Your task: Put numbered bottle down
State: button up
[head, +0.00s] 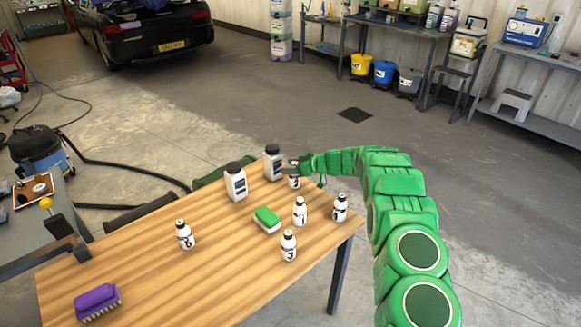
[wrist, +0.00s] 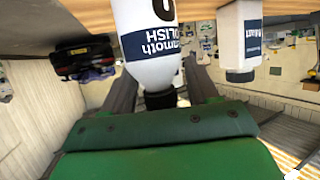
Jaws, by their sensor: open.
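My gripper (head: 291,166) is at the far right part of the wooden table (head: 215,265), at the top of a small white numbered bottle (head: 294,183). The bottle appears to stand upright on the table, partly hidden by my gripper. In the wrist view, which looks upside down, the bottle (wrist: 154,45) shows a blue "Mammoth Polish" label, and its number is cut off. Its black cap is between the open fingers of my gripper (wrist: 163,92). I cannot tell whether a finger touches it.
Two larger white bottles (head: 273,163) (head: 236,183) stand to the left. Small numbered bottles stand nearby (head: 300,212) (head: 288,246) (head: 340,208), and one farther left (head: 185,235). A green brush (head: 267,219) and a purple brush (head: 97,300) lie on the table. The table's centre-left is clear.

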jog(key=v, duration=1.2)
jog(key=w+d+r+m+t+h, duration=0.2)
jog(key=d+r+t+h, duration=0.15)
jog(key=r, duration=0.45)
jog(key=w+d+r+m+t+h, duration=0.25)
jog(key=d+r, duration=0.25)
jog(key=r, duration=0.4)
jog(key=s+d+r+m+h, duration=0.6)
jog(key=s+d+r+h, duration=0.35)
jog(key=s+d, duration=0.3)
jog(key=s+d+m+g, duration=0.1)
jog(key=s+m+g, duration=0.35)
jog(key=s, duration=2.15)
jog(key=s+a+f+g+y, duration=0.1)
jog(key=s+a+g, duration=0.1)
jog(key=s, duration=0.8)
jog(key=s+a+f+n+g+y, duration=0.1)
jog(key=s+a, duration=0.4)
jog(key=s, duration=0.6)
jog(key=s+a+f+g+y, duration=0.1)
jog(key=s+a+f+g, duration=0.2)
jog(key=s, duration=0.8)
jog(key=shift+s+a+g, duration=0.25)
jog(key=shift+a+g, duration=0.05)
jog(key=shift+g, duration=0.85)
